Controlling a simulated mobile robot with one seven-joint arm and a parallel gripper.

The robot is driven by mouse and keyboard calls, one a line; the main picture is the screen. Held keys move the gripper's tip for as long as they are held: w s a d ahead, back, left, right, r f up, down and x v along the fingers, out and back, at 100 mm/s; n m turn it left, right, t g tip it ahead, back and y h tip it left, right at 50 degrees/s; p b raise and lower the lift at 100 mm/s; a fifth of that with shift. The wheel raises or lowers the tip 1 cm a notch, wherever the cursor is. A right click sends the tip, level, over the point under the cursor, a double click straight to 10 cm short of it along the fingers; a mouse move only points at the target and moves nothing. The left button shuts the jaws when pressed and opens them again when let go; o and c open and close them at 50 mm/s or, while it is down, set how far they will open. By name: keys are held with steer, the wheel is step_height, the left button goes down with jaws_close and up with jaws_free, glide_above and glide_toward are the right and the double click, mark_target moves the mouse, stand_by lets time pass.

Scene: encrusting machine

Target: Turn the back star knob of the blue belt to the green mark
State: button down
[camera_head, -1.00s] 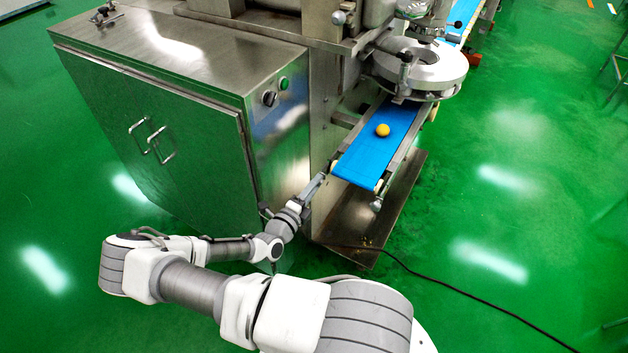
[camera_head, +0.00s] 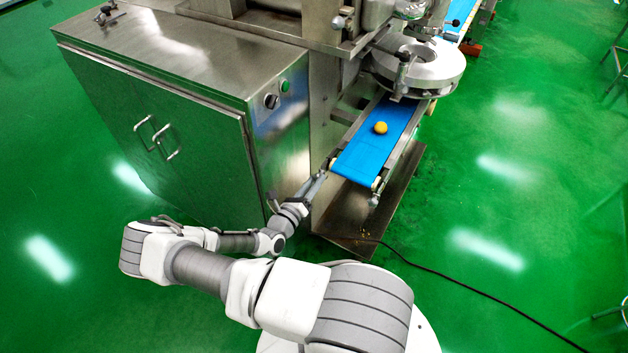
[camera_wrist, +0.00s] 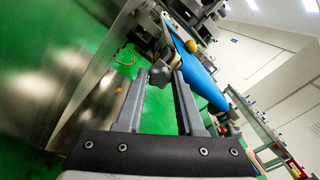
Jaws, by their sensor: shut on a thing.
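The blue belt (camera_head: 365,157) slopes toward me out of the machine, with a yellow ball (camera_head: 381,128) on it. My gripper (camera_head: 322,175) is at the belt's near left corner. In the wrist view, a grey star knob (camera_wrist: 160,73) sits between the tips of my gripper (camera_wrist: 160,77), beside the end of the blue belt (camera_wrist: 203,78). The fingers are shut on this knob. In the head view the gripper largely hides it. Another knob (camera_head: 373,201) hangs at the belt's near right corner. I cannot make out a green mark.
A steel base plate (camera_head: 350,240) lies under the belt. A black cable (camera_head: 470,292) crosses the green floor, which is open on the right.

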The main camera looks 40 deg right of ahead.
steer(key=shift+m, duration=0.6)
steer(key=c, duration=0.5)
jaws_free()
steer(key=b+v, duration=0.1)
steer(key=v, duration=1.6)
steer(key=shift+a, duration=0.15)
